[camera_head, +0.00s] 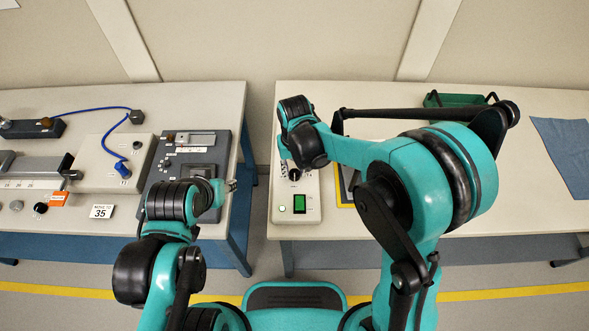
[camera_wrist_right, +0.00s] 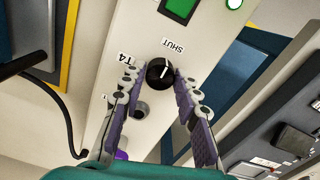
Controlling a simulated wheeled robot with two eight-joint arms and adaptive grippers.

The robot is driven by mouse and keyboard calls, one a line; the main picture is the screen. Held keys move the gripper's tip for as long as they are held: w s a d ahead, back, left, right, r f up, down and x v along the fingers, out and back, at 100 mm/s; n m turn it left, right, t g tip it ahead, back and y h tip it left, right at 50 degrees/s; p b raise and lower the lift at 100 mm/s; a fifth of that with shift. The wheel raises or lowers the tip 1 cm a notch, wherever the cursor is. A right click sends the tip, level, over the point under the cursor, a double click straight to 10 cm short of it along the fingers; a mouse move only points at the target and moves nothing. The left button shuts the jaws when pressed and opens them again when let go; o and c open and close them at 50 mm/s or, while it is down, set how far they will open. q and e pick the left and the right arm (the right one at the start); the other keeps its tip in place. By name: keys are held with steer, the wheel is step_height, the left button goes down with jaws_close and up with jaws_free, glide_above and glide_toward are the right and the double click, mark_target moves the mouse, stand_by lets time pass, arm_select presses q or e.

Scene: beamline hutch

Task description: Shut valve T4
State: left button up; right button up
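In the right wrist view, the black round valve knob (camera_wrist_right: 160,74) sits on a pale panel (camera_wrist_right: 134,32). A T4 label (camera_wrist_right: 127,61) is at its left and a SHUT label (camera_wrist_right: 173,46) above it. The knob's white pointer line tilts toward the SHUT label. My right gripper (camera_wrist_right: 156,84) is open, with its fingertips on either side of the knob; whether they touch it I cannot tell. In the head view, my right wrist hides part of the panel (camera_head: 309,184). My left gripper (camera_head: 231,186) is small beside the left table's edge, its fingers unclear.
The panel has a green rectangle (camera_head: 299,203) and a round green light (camera_head: 282,208). The left table bears a dark instrument box (camera_head: 195,150), a pale box with a blue cable (camera_head: 115,160) and a "35" card (camera_head: 101,211). A green tray (camera_head: 455,100) and blue cloth (camera_head: 565,150) lie at right.

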mark_target(295, 172)
steer(key=shift+o, duration=0.9)
step_height(295, 172, up, 12)
steer(key=s+d+m+t, duration=0.1)
steer(key=s+d+t, duration=0.2)
steer(key=s+d, duration=0.3)
steer(key=s+d+r+m+t, duration=0.1)
steer(key=s+d+t, duration=0.3)
steer(key=d, duration=0.7)
steer(key=shift+s+d+m, duration=0.4)
steer(key=shift+s, duration=0.75)
